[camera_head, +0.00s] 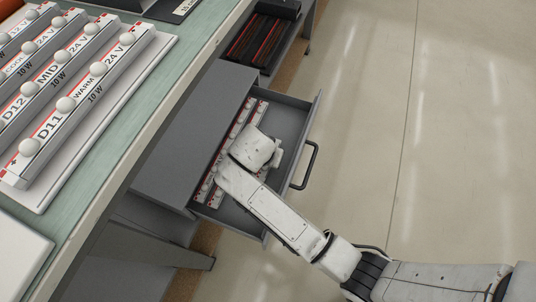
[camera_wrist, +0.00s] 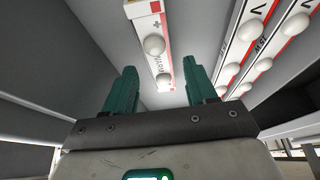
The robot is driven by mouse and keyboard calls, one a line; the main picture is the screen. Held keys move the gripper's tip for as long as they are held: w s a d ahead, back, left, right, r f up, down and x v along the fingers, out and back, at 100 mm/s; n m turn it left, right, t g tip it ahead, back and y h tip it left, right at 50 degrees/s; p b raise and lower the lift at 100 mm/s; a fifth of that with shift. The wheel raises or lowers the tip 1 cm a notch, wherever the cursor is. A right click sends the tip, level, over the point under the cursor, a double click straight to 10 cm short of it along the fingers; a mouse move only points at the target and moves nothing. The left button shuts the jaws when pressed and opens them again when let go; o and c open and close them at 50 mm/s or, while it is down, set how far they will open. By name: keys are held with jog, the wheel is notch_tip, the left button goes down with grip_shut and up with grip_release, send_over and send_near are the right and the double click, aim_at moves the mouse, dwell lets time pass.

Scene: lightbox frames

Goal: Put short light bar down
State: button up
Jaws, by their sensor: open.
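A short light bar (camera_wrist: 143,22) with a red-edged label and round white knobs lies in the open drawer (camera_wrist: 95,30). My gripper is open and appears not to hold the bar. Whether the bar rests fully on the drawer floor is hard to tell. In the head view my wrist is over the drawer (camera_head: 285,122) and hides my fingertips and part of the bars below.
Longer light bars (camera_wrist: 232,62) lie to the right in the wrist view. The grey drawer cabinet (camera_head: 190,130) is under a green bench (camera_head: 190,45) bearing several labelled light bars (camera_head: 75,108) on a white board. The drawer handle (camera_head: 308,165) faces open floor. A dark tray (camera_head: 265,40) stands beyond.

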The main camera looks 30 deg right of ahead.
jog(key=p+v, duration=0.3)
jog(key=v, duration=0.8)
jog(key=shift+r, duration=0.2)
jog(key=shift+s, duration=0.1)
